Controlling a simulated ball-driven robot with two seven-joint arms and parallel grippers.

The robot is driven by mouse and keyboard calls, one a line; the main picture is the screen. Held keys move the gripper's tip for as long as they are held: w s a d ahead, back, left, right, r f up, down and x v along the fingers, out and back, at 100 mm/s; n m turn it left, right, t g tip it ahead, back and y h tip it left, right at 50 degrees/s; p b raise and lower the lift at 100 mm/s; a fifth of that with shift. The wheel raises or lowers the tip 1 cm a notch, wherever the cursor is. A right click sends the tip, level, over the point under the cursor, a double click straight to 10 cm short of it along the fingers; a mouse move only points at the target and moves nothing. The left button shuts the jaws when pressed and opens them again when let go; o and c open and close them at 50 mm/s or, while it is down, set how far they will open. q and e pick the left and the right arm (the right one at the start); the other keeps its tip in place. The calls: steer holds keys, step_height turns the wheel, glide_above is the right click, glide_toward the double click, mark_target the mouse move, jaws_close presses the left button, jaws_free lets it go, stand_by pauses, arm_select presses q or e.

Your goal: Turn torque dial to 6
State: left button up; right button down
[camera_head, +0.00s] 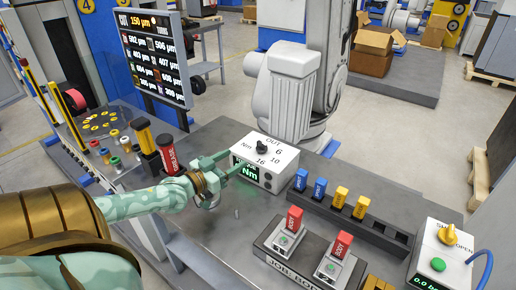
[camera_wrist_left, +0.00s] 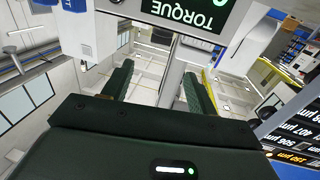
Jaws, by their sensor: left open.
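The torque box (camera_head: 285,160) is a white block on the grey bench, with a black dial (camera_head: 262,148) on top. The marks OUT, 6, 10 and 16 stand around the dial; its pointer is too small to read. A green-lit display reading Nm (camera_head: 249,172) is on its front. My left gripper (camera_head: 234,164) is open at the left front of the box, below the dial and apart from it. The left wrist view shows both fingers spread with nothing held (camera_wrist_left: 160,88), and the display's TORQUE lettering (camera_wrist_left: 192,14) upside down above them. My right gripper is out of view.
Blue and yellow blocks (camera_head: 320,189) sit in a dark rack to the right. Red BODY parts (camera_head: 294,218) stand in the job tray in front. A valve box (camera_head: 437,258) is at right.

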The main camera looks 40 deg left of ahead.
mark_target(260, 144)
arm_select(q)
steer(key=w+b, duration=0.1)
steer(key=w, duration=0.2)
steer(key=w+b, duration=0.1)
steer(key=w, duration=0.3)
steer(key=w+b, duration=0.1)
steer(key=w, duration=0.2)
steer(key=shift+w+d+f, duration=0.1)
steer(key=shift+w+d, duration=0.2)
steer(key=shift+w, duration=0.05)
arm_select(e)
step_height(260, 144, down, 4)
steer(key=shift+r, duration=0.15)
